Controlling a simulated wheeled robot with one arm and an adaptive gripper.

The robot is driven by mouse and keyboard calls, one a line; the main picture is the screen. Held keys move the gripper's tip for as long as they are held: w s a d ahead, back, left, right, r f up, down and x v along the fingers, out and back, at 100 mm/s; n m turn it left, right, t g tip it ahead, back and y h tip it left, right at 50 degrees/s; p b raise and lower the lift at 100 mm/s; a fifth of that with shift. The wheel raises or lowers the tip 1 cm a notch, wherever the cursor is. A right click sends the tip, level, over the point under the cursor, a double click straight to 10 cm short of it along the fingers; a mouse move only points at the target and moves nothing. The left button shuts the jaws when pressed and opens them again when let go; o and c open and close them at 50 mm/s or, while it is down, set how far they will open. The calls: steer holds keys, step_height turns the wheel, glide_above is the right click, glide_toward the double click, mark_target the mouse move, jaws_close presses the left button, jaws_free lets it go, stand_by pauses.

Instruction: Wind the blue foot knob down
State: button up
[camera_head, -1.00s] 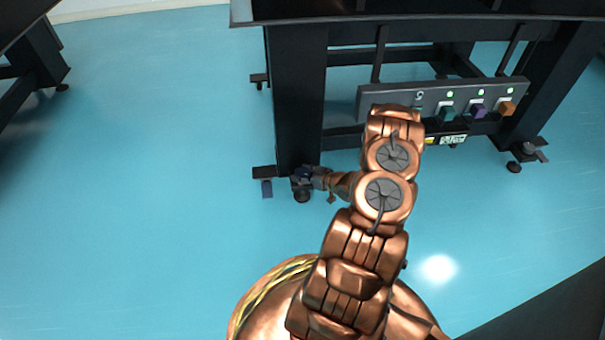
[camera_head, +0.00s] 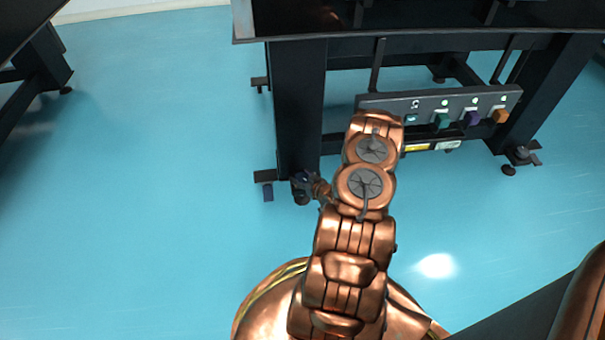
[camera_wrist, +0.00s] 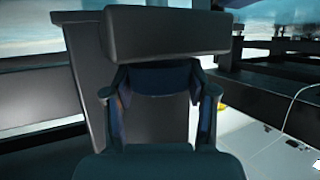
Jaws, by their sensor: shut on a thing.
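The blue foot knob (camera_wrist: 160,80) shows as a dark blue band between my fingers in the wrist view. My gripper (camera_wrist: 160,108) is shut on it, one finger at each side. In the head view my gripper (camera_head: 304,184) is at the foot of the near left table leg (camera_head: 298,110), reaching in from the lower right. The knob is hard to tell apart from the dark fingers there, and its height on its thread cannot be read.
A grey panel (camera_head: 385,102) with teal, green, purple and orange parts hangs under the table, right of my arm. Another foot (camera_head: 520,156) stands at right.

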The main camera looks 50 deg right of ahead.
steer(key=shift+a+h, duration=0.1)
steer(key=shift+h, duration=0.2)
steer(key=o, duration=1.2)
steer(key=shift+c, duration=0.2)
steer(key=v, duration=1.2)
